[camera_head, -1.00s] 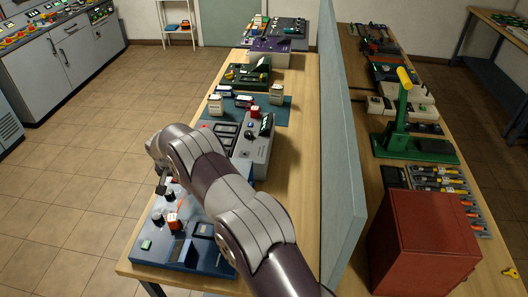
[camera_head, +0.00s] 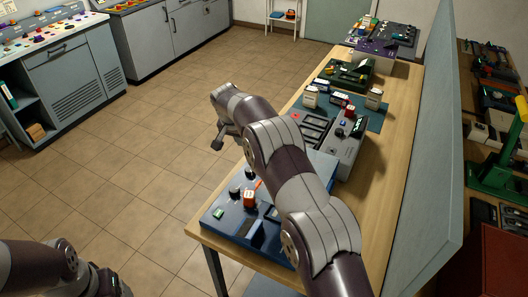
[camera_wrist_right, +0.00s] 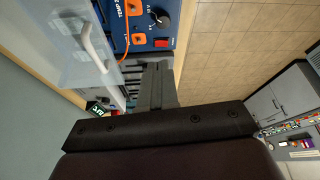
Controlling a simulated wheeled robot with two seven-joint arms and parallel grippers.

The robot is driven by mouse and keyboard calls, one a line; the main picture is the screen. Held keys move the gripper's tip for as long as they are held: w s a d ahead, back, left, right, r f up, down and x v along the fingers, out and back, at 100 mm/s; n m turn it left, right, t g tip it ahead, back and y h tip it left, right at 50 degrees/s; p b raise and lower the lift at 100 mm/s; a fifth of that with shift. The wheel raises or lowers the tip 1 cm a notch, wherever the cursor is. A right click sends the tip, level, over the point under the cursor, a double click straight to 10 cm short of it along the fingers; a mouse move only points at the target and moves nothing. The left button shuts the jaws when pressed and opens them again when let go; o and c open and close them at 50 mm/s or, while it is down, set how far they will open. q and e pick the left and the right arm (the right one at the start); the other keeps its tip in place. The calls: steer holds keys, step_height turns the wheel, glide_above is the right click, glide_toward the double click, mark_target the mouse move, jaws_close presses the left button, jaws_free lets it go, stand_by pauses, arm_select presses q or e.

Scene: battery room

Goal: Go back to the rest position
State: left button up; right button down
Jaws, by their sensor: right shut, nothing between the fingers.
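My right gripper (camera_head: 217,143) is at the end of the right arm, raised over the floor just left of the bench edge. In the right wrist view its fingers (camera_wrist_right: 157,88) are together with nothing between them. My left arm comes in at the lower left of the head view, over the floor. The left gripper (camera_head: 108,284) is partly cut off and dark, and its fingers cannot be made out.
A blue test unit (camera_head: 224,226) with knobs lies at the bench's (camera_head: 408,100) near end, partly under my right arm. A grey meter (camera_head: 346,152) stands beyond it. A grey-blue partition (camera_head: 425,150) bounds the bench. Tiled floor (camera_head: 150,150) is free to the left.

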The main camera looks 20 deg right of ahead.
steer(key=s+a+f+n+g+y+p, duration=0.1)
steer(key=s+a+f+n+p, duration=0.1)
steer(key=s+a+f+n, duration=0.4)
steer(key=s+d+r+n+y+b, duration=0.1)
steer(key=s+b, duration=0.2)
steer(key=s, duration=1.2)
steer(key=s+d+r+n+g+b, duration=0.1)
steer(key=s+d+r+b, duration=0.1)
steer(key=s, duration=1.4)
steer(key=shift+s+y+b, duration=0.2)
steer(key=shift+y+b, duration=0.2)
steer(key=shift+b, duration=0.05)
steer(key=shift+r, duration=0.1)
